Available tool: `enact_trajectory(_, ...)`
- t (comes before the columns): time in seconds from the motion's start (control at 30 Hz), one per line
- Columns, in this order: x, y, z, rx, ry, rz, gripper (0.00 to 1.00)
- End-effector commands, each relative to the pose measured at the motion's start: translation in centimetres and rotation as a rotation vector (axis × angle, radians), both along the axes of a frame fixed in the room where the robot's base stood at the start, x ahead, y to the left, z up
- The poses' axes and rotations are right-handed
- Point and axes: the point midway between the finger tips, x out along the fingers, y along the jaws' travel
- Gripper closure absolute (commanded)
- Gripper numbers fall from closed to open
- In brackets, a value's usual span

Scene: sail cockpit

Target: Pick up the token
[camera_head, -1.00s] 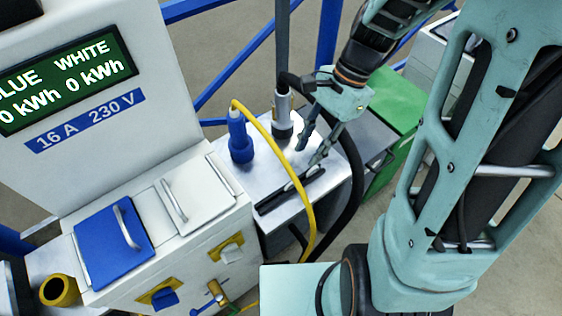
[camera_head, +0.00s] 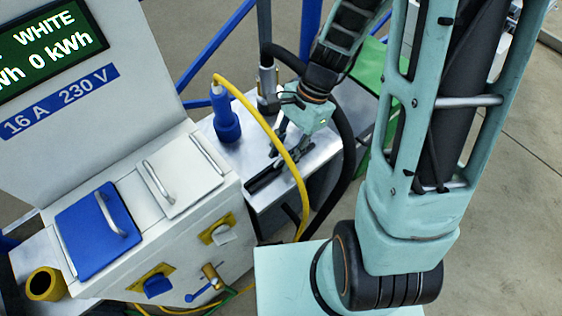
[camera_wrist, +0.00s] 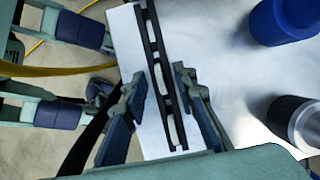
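No token can be told for certain in either view. A narrow black rack (camera_head: 262,181) with slots lies on the metal shelf (camera_head: 315,158). In the wrist view the rack (camera_wrist: 146,22) runs up the middle, with pale patches in its slots; I cannot tell whether these are tokens or the shelf showing through. My gripper (camera_head: 276,147) is over the rack. In the wrist view my gripper (camera_wrist: 161,82) is open, with one finger on each side of the rack and nothing seen held. Contact with the rack cannot be told.
A blue plug (camera_head: 224,116) and a grey-black plug (camera_head: 267,88) stand on the shelf close by. A yellow cable (camera_head: 285,158) arches in front of the rack. The white cabinet (camera_head: 205,205) with a blue lid (camera_head: 92,235) stands at the left.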

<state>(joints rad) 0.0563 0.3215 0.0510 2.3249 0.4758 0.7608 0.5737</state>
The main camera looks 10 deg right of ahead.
Motion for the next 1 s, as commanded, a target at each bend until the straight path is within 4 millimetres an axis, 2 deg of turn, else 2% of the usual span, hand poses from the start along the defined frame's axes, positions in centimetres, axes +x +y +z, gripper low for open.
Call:
enact_trajectory(0.13, 0.0, 0.0, 0.1, 0.000, 0.000, 0.000, 0.74)
enact_trajectory(0.4, 0.0, 0.0, 0.1, 0.000, 0.000, 0.000, 1.00)
enact_trajectory(0.77, 0.0, 0.0, 0.2, 0.000, 0.000, 0.000, 1.00)
enact_trajectory(1.0, 0.1, 0.0, 2.3, 0.000, -0.004, 0.001, 1.00)
